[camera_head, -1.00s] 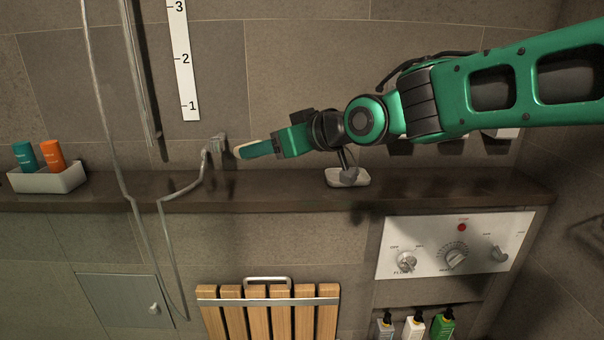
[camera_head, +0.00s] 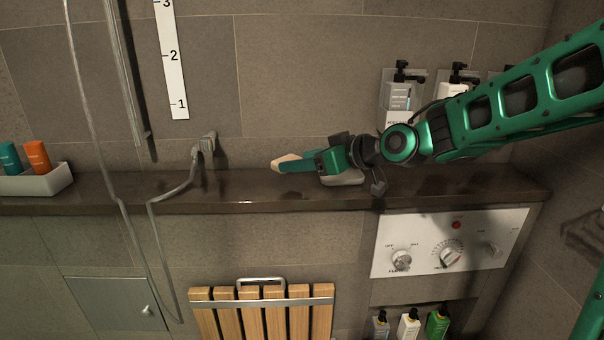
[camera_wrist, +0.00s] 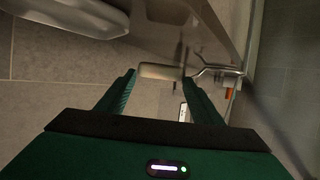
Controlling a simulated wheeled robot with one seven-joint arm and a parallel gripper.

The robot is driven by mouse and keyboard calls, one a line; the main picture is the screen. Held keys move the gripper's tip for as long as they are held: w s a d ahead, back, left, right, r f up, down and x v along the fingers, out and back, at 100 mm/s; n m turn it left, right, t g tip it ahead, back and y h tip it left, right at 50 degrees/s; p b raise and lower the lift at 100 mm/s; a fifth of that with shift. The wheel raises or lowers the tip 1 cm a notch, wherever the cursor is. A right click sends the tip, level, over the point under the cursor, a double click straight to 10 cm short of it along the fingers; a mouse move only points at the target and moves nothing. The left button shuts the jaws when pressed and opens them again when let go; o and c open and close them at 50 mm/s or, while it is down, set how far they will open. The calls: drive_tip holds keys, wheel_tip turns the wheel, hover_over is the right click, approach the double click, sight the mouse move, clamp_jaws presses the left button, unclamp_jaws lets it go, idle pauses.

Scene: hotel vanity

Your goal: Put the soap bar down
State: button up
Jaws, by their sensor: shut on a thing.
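The soap bar (camera_head: 283,159) is pale cream and sits at the tips of my gripper (camera_head: 290,166), which is shut on it. In the head view it is in front of the wall, just over the dark shelf (camera_head: 240,190); I cannot tell whether it touches. In the wrist view the soap bar (camera_wrist: 162,71) spans the gap between the two green fingers. A whitish dish (camera_head: 343,179) stands on the shelf, partly hidden behind and below my gripper. It seems to show in the wrist view at the upper left (camera_wrist: 75,14).
A shower hose and its wall fitting (camera_head: 207,145) are left of my gripper. A white tray (camera_head: 40,183) with teal and orange bottles is at the far left of the shelf. Dispensers (camera_head: 402,95) hang on the wall at right. The shelf between hose and gripper is clear.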

sight(303, 189)
drive_tip(key=shift+f, duration=1.9)
drive_tip(key=shift+f, duration=0.15)
drive_tip(key=o, duration=1.1)
